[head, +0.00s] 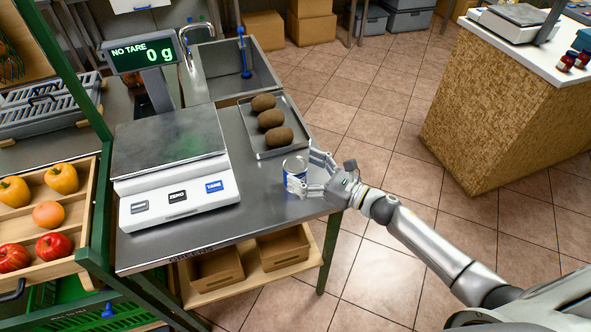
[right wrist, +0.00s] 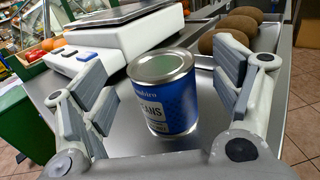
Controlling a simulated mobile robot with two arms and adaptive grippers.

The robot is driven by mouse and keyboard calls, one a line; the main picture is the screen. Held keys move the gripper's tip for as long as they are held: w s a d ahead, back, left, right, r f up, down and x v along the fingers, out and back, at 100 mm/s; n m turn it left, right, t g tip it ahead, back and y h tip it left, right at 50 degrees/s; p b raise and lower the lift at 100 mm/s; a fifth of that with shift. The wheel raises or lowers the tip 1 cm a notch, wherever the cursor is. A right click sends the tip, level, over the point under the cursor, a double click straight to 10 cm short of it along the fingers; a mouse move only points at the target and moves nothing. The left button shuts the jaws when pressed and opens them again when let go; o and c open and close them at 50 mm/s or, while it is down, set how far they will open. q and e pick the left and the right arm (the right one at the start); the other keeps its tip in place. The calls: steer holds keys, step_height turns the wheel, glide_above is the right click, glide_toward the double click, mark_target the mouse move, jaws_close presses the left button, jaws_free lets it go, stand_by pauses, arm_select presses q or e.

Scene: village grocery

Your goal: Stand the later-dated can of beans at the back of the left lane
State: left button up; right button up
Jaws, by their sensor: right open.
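A blue and silver can of beans (head: 295,173) stands upright on the steel table near its right edge. In the right wrist view the can (right wrist: 164,95) shows its blue label with part of the word "BEANS". My right gripper (head: 311,172) is open, with its fingers reaching around the can from the right. In the right wrist view the fingers of my right gripper (right wrist: 163,98) stand on both sides of the can, with visible gaps. No date can be read on the can. The left lane and my left gripper are not in view.
A scale (head: 178,203) reading 0 g stands left of the can. A tray (head: 292,143) with brown oval items lies behind it, and a sink (head: 225,72) is farther back. A produce shelf (head: 88,215) is at left. A wood-clad counter (head: 500,115) stands across the tiled floor.

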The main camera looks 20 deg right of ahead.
mark_target(285, 160)
steer(key=shift+x, duration=1.55)
steer(key=shift+d, duration=0.1)
steer(key=shift+c, duration=0.6)
steer(key=c, duration=1.2)
